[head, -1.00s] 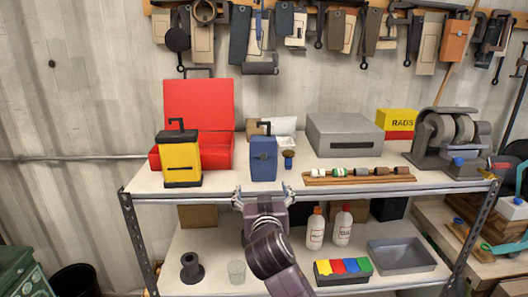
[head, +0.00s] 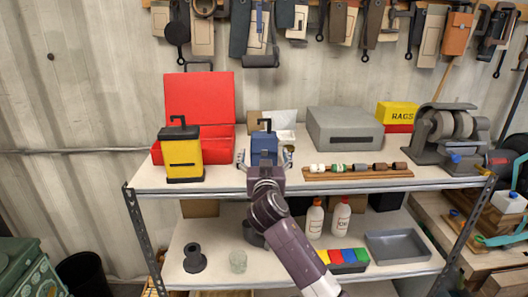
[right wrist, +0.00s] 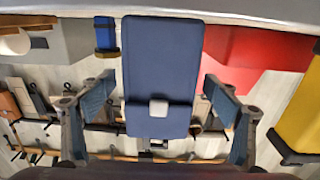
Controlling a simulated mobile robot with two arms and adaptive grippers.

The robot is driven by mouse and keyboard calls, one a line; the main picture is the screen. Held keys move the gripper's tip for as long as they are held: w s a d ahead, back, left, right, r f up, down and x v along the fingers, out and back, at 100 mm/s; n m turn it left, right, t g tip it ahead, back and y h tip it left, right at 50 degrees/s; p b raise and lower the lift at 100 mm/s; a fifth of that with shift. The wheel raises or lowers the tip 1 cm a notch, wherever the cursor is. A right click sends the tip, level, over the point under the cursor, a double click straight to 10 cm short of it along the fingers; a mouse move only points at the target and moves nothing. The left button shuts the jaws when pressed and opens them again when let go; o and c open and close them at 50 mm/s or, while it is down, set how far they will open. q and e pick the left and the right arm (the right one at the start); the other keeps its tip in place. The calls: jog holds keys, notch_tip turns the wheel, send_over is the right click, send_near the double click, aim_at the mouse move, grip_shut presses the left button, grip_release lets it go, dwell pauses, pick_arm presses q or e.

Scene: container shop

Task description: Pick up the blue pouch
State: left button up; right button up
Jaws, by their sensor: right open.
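The blue pouch (head: 264,142), an upright dark-blue block with a black hook on top, stands on the upper shelf between the yellow item and the wooden rack. My right gripper (head: 264,157) is at its front, with open fingers on its left and right. In the right wrist view the pouch (right wrist: 160,60) lies between the two spread fingers of the gripper (right wrist: 158,84), with gaps on both sides. The gripper hides the pouch's lower front in the head view. My left gripper does not show.
A yellow item (head: 184,152) and an open red box (head: 199,95) stand left of the pouch. A wooden rack (head: 358,174) with small pieces and a grey case (head: 345,128) are at the right. The shelf's front edge (head: 400,184) runs below my gripper.

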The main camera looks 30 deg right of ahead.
jog(key=c, duration=1.3)
jog(key=shift+c, duration=0.2)
jog(key=shift+r, duration=0.15)
notch_tip(320, 180, up, 20)
jog(key=b, duration=0.4)
